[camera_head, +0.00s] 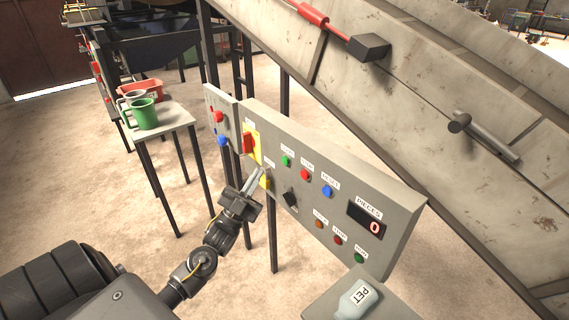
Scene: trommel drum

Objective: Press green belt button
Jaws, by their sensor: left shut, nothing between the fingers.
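The grey control panel (400,215) stands in the middle of the head view. A green button (286,161) sits in its upper row, beside a red button (305,174) and a blue button (327,191). A second green round piece (361,258) is in the lower row; the small labels are hard to read. My left gripper (261,172) is shut and empty. Its tips are just left of and below the upper green button in the picture, in front of the panel's left part. I cannot tell whether they touch the panel. My right gripper is not in view.
A red-and-yellow switch (249,141) and a black knob (291,198) are near my left gripper. The counter display (367,221) reads 0. A conveyor (450,130) slopes behind the panel. A small table (173,119) holds cups at left.

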